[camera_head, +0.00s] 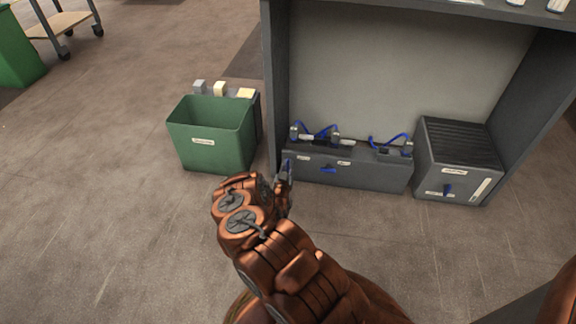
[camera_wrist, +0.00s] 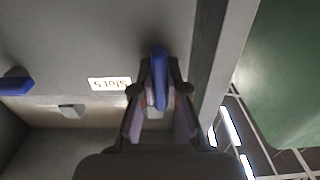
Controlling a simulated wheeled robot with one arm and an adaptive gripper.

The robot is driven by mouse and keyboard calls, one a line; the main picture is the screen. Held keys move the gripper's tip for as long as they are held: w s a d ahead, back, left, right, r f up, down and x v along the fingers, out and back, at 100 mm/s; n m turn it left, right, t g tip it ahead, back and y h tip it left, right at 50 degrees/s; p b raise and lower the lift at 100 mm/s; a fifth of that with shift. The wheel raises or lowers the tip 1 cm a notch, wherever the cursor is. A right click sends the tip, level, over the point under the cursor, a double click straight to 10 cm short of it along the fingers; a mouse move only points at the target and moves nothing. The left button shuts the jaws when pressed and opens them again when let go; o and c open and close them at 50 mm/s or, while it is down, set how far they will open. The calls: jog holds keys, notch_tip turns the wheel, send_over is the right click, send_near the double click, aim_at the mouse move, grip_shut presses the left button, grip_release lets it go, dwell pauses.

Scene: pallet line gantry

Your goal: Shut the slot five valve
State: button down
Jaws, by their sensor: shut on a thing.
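My gripper (camera_head: 283,177) is at the left end of the low grey valve box (camera_head: 370,176), close to its front face. In the wrist view, my gripper (camera_wrist: 160,95) is shut on a blue valve handle (camera_wrist: 159,75), which lies lengthwise between the two fingers. A white label reading "Slot 5" (camera_wrist: 109,83) appears upside down just left of that handle. In the head view the held handle (camera_head: 287,164) is partly hidden by my gripper. A second blue handle (camera_head: 328,169) sits on the same face to the right; it is also at the wrist view's left edge (camera_wrist: 16,86).
A green bin (camera_head: 207,146) stands left of the grey rack (camera_head: 275,80). A grey ribbed unit (camera_head: 457,165) with its own blue handle (camera_head: 448,189) is at the right. Blue hoops (camera_head: 389,141) rise from the valve box's top. The floor in front is open.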

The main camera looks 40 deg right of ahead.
dwell(0.3)
jog(key=c, duration=1.2)
grip_release()
jog(key=shift+v, duration=6)
